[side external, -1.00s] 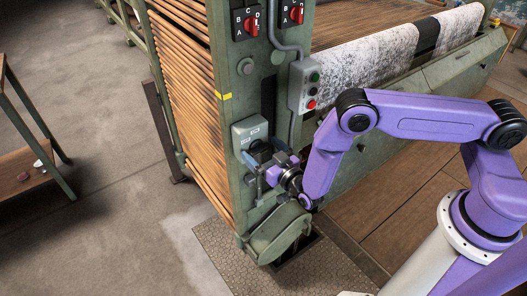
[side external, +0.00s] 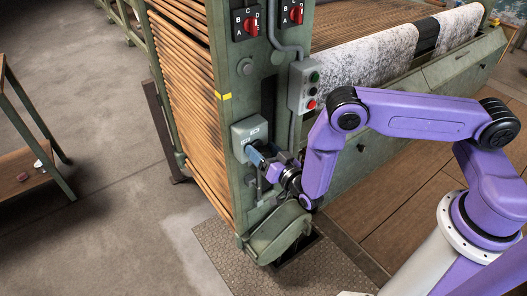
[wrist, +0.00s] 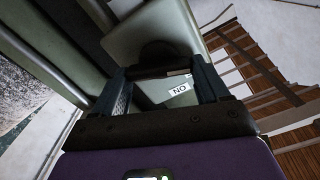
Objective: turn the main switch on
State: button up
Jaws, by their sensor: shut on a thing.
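The main switch is a grey box (side external: 246,131) low on the green machine post, with pale label plates on its face. In the wrist view the box (wrist: 150,32) fills the upper middle, and a label reading ON, seen upside down, shows between the fingers. My gripper (side external: 254,150) is at the lower front of the box. In the wrist view my gripper (wrist: 160,76) has its two blue-grey fingers on either side of the dark switch handle (wrist: 158,70), shut on it. In the side view the fingers and wrist hide most of the handle.
A grey push-button box (side external: 304,88) and red rotary selectors (side external: 252,24) sit higher on the machine. A conduit runs down near my wrist. A rounded green cover (side external: 280,232) lies just below it. Open floor lies to the left.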

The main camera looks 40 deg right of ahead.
jog(key=m, duration=0.6)
jog(key=shift+d+f, duration=0.1)
jog(key=shift+f, duration=0.05)
jog(key=m, duration=0.4)
jog(key=shift+f, duration=0.1)
jog(key=shift+f+m, duration=0.1)
jog(key=shift+m, duration=1.7)
jog(key=o, duration=1.1)
jog(key=shift+c, duration=0.2)
jog(key=shift+s, duration=0.1)
jog(key=s, duration=1.7)
jog(key=shift+s, duration=0.15)
